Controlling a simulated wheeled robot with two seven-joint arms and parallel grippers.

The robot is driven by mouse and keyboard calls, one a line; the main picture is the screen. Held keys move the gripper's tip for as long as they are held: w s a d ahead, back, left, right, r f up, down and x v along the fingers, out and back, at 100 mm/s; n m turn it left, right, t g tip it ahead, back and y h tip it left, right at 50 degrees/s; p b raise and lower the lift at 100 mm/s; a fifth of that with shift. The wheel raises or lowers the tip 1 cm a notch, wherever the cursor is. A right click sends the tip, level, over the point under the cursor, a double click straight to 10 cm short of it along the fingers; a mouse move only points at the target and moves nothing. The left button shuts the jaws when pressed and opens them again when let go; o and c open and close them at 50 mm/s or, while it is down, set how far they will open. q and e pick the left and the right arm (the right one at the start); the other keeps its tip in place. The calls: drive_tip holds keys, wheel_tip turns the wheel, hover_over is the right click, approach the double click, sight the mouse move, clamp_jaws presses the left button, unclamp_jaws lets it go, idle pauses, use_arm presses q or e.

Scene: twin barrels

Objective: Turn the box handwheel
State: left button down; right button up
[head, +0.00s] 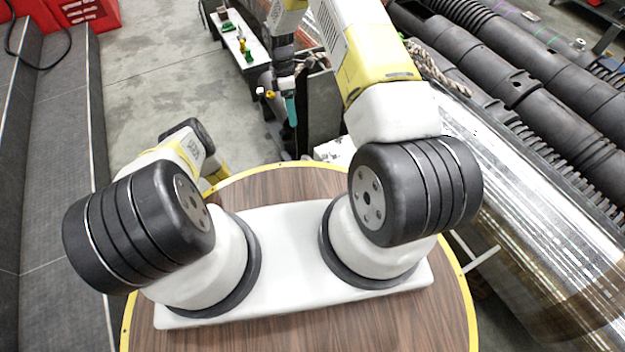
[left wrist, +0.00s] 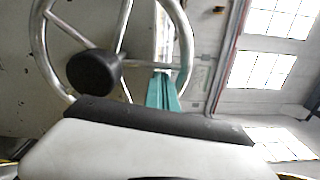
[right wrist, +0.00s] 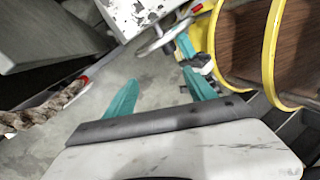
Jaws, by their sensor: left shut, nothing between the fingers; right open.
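The handwheel has a shiny metal rim, spokes and a black knob. It fills the upper left of the left wrist view (left wrist: 125,22), in front of a worn pale panel (left wrist: 20,65). In the right wrist view the handwheel (right wrist: 165,37) sits by the speckled white box (right wrist: 138,12). My left gripper (left wrist: 164,76) is shut and empty, its teal fingers by the lower right rim and a spoke; contact cannot be told. My right gripper (right wrist: 163,86) is open and empty, apart from the wheel; it also shows in the head view (head: 290,110).
A narrow bench (head: 248,50) with small tools stands at the back. Black pipes (head: 520,75) and a large shiny cylinder (head: 540,230) lie on the right. A rope (right wrist: 35,115) hangs left in the right wrist view. Concrete floor (head: 150,80) is clear at left.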

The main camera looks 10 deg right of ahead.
drive_tip(key=s+d+r+m+t+y, duration=0.1)
drive_tip(key=d+r+m+t, duration=0.15)
drive_tip(key=r, duration=0.85)
drive_tip(key=s+d+r+m+t, duration=0.1)
drive_tip(key=s+r+m, duration=0.15)
drive_tip(key=r, duration=0.75)
drive_tip(key=s+d+r+m+t+y, duration=0.1)
drive_tip(key=d+r+m, duration=0.15)
drive_tip(key=r, duration=0.85)
use_arm(q)
drive_tip(key=shift+w, duration=0.1)
use_arm(e)
drive_tip(key=s+d+r+m+t, duration=0.1)
drive_tip(key=s+r+m+t, duration=0.1)
drive_tip(key=s, duration=0.5)
drive_tip(key=s+d+r+m+t, duration=0.1)
drive_tip(key=s+r+m, duration=0.3)
drive_tip(key=s+r, duration=0.2)
drive_tip(key=s+r+m+t+y, duration=0.1)
drive_tip(key=s+r+m+t, duration=0.1)
drive_tip(key=s, duration=0.8)
wheel_tip(320, 180, up, 3)
drive_tip(key=shift+d+f+m+t, duration=0.15)
drive_tip(key=shift+d+m+t, duration=0.25)
drive_tip(key=shift+m, duration=0.45)
